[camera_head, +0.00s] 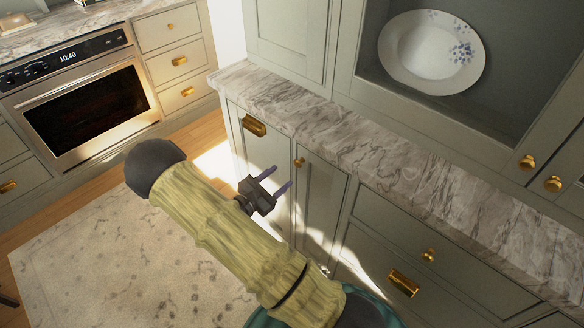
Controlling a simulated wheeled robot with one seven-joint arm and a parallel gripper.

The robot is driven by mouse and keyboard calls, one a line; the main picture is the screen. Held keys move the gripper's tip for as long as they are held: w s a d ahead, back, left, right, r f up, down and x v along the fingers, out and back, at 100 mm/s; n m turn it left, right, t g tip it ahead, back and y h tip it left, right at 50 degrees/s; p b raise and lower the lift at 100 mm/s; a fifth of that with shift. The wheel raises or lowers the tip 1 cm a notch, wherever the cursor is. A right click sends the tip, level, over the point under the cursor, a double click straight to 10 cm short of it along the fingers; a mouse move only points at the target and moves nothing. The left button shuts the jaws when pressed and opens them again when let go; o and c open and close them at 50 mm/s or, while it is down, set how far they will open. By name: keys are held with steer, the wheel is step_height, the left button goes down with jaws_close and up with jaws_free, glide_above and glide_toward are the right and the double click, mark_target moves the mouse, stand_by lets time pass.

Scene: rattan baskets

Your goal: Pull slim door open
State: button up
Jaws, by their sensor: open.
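The slim door (321,196) is a narrow grey-green cabinet front below the marble counter, and it looks shut. A small round brass knob (299,162) sits near its upper left corner. My gripper (279,181) is open and empty, its two fingers pointing up and right toward the cabinet fronts. In the picture its fingertips are just below and left of the knob. I see a gap between fingers and knob, but how far they are in depth I cannot tell. My arm hides the lower part of the cabinet.
A wider front with a brass cup pull (254,126) is left of the slim door. Drawers (420,262) with brass handles are to the right. The marble counter (400,165) overhangs the fronts. A plate (425,52) stands in a niche. An oven (85,105) is across the rug (110,260).

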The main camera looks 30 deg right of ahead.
mark_target(296, 165)
steer(key=x, duration=0.6)
steer(key=shift+d, duration=0.25)
steer(key=shift+c, duration=0.4)
jaws_close()
